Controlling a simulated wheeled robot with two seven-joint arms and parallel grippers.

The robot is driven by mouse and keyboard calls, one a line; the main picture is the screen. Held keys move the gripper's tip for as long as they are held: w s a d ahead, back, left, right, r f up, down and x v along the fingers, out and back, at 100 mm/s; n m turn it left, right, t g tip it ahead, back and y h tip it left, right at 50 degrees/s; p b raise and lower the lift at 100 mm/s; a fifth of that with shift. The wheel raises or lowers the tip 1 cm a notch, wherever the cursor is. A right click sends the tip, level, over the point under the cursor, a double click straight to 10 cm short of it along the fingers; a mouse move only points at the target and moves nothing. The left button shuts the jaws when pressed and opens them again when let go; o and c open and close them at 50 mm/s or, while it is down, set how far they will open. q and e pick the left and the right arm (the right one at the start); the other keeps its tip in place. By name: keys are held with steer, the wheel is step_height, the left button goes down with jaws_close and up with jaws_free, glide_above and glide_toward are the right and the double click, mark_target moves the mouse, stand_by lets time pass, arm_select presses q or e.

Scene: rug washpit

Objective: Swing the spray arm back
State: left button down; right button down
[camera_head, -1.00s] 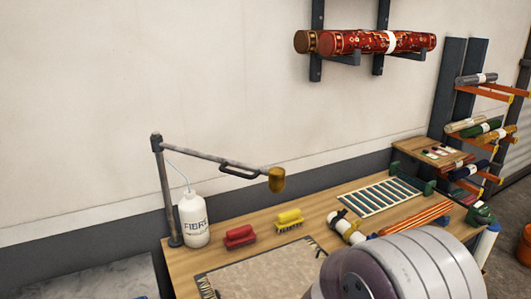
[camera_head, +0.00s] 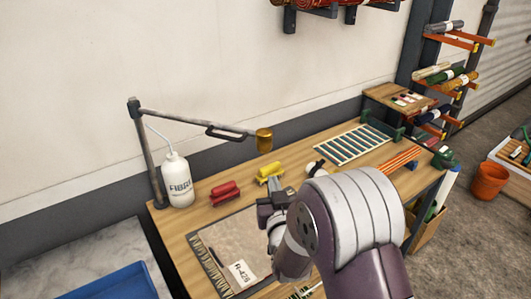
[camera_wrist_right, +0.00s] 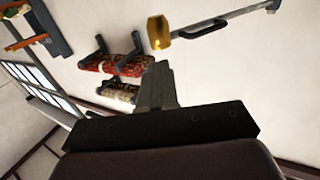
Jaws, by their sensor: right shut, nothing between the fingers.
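The spray arm (camera_head: 190,122) is a thin grey boom on an upright post (camera_head: 144,150) at the table's back left corner. It reaches right over the table, with a dark loop handle (camera_head: 228,133) under it and a brass head (camera_head: 264,140) at its end. In the right wrist view the brass head (camera_wrist_right: 159,32) and handle (camera_wrist_right: 203,29) show at the top. My right gripper (camera_head: 273,183) is shut and empty, below and in front of the brass head and apart from it. Its closed fingers (camera_wrist_right: 159,78) point up in the wrist view. My left gripper is not in view.
On the table (camera_head: 180,245) are a white bottle (camera_head: 177,183) by the post, a red brush (camera_head: 224,194), a yellow brush (camera_head: 269,172), a rug (camera_head: 230,240) and a slatted rack (camera_head: 352,146). A blue tray (camera_head: 110,283) lies at lower left. Wall above the boom is clear.

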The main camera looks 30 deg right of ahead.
steer(key=p, duration=0.5)
glide_toward(265, 147)
steer(key=x, duration=0.5)
steer(key=shift+w+r, duration=0.15)
steer(key=shift+r, duration=0.1)
steer(key=shift+w+d+f+p, duration=0.2)
steer(key=shift+w+d+p, duration=0.15)
steer(key=shift+w, duration=0.3)
steer(key=shift+w, duration=0.1)
